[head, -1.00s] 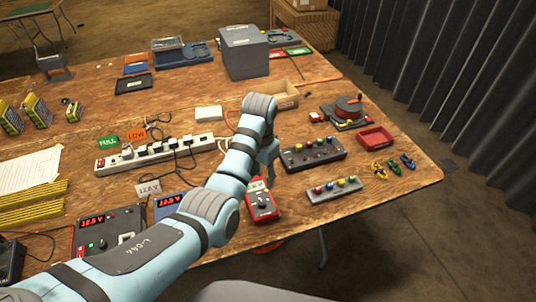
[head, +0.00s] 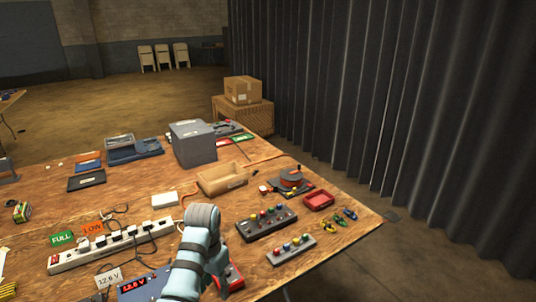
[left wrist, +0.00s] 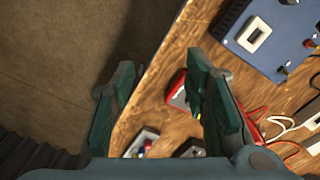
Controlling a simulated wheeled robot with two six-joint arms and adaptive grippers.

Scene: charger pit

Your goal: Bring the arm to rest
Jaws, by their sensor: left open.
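My left arm comes in at the bottom of the head view and reaches over the wooden table (head: 140,205). Its wrist is above the table, beside the red meter (head: 236,274), which it partly covers. In the left wrist view my left gripper (left wrist: 158,68) is open, its two fingers apart with nothing between them. Below it show the table's edge, the floor and part of the red meter (left wrist: 177,92), partly behind one finger. My right gripper is in neither view.
A white power strip (head: 115,246) with plugs and cables lies left of the arm. A black button box (head: 266,223), a smaller button box (head: 291,250) and a red tray (head: 318,200) are to the right. A cardboard bin (head: 222,180) is behind. Floor is open beyond the table's right edge.

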